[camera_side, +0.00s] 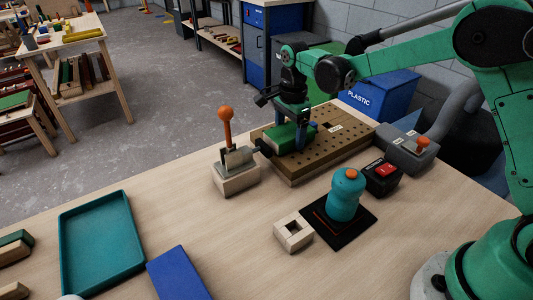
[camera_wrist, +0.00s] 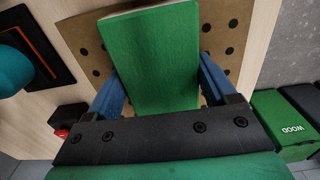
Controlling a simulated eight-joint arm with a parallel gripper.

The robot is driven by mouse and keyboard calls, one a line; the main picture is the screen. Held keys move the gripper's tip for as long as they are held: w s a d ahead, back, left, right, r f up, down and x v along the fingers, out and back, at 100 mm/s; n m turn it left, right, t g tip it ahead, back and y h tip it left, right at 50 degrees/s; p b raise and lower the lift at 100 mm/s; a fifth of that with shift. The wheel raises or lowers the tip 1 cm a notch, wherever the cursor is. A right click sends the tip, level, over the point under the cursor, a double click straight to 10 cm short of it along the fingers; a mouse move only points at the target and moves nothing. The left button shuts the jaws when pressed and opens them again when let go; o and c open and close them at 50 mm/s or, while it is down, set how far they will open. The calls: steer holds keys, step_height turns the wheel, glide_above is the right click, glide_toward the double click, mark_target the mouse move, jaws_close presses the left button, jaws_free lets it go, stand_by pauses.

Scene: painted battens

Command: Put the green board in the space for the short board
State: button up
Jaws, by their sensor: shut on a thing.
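The green board (camera_side: 284,138) is in my gripper (camera_side: 298,132), over the wooden base with rows of holes (camera_side: 335,150) in the side view. In the wrist view the green board (camera_wrist: 155,50) lies between the two blue fingers of my gripper (camera_wrist: 160,75), which are shut on its sides. Its far end shows a pale edge. Whether the board touches the base or hangs just above it, I cannot tell. A small white label (camera_side: 335,128) lies on the base. The space for the short board cannot be made out; the board and gripper hide part of the base.
In front are a teal jar (camera_side: 346,194), a red-button box (camera_side: 382,176) and a block with a square hole (camera_side: 293,231). A teal tray (camera_side: 66,240) stands front left.

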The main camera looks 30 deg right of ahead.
mark_target(290, 130)
steer(key=shift+f, duration=0.1)
steer(key=o, duration=1.2)
steer(key=shift+c, duration=0.2)
steer(key=s+r+n+t, duration=0.1)
steer(key=s+r+n, duration=0.1)
steer(key=r, duration=0.5)
steer(key=s+r+n+t, duration=0.1)
steer(key=s+r+n, duration=0.15)
steer(key=r, duration=0.45)
steer(key=s+f+n+t, duration=0.5)
steer(key=s+n, duration=0.5)
steer(key=n, duration=0.3)
steer(key=shift+s+d, duration=0.3)
steer(key=shift+s, duration=0.1)
